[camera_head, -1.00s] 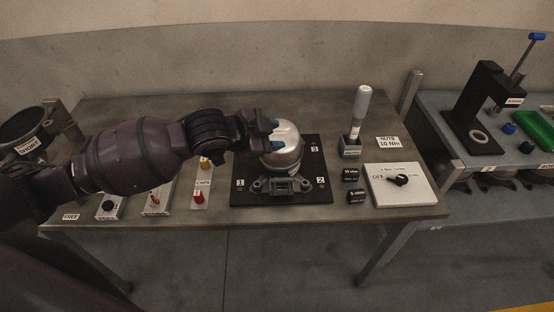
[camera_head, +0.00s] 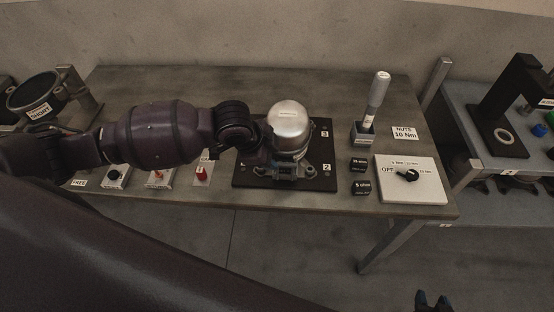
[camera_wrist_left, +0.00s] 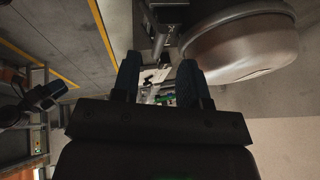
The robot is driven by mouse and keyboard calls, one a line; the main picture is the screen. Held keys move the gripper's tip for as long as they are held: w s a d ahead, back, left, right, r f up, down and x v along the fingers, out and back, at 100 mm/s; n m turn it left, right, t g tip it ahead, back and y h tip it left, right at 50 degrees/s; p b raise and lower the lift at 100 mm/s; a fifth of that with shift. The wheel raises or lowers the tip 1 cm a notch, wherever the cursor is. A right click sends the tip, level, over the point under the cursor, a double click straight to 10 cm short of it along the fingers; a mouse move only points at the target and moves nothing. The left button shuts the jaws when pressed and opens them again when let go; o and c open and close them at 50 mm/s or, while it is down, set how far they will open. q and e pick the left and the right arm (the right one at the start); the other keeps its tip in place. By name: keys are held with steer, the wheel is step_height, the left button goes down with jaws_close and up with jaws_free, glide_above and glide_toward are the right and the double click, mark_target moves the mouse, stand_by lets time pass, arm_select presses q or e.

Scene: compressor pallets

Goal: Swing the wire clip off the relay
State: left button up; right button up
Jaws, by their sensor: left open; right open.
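The compressor (camera_head: 289,122), a silver dome, stands on a black plate (camera_head: 318,180). My left gripper (camera_head: 264,146) is at the dome's left side, its fingertips hidden in the head view. In the left wrist view, its two dark fingers (camera_wrist_left: 159,82) are apart with nothing held between them, and the compressor (camera_wrist_left: 240,45) is up and to the right. A dark boxy part with a thin rod (camera_wrist_left: 163,22) is beside the compressor, ahead of the fingers. I cannot make out the relay or its wire clip with certainty.
A tool with a pale handle (camera_head: 378,95) stands in a holder right of the plate. A red cap (camera_head: 202,174) and small trays are at the front left. The table's back is clear.

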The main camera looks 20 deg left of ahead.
mark_target(279, 163)
arm_select(q)
steer(key=shift+x, duration=2.25)
jaws_close()
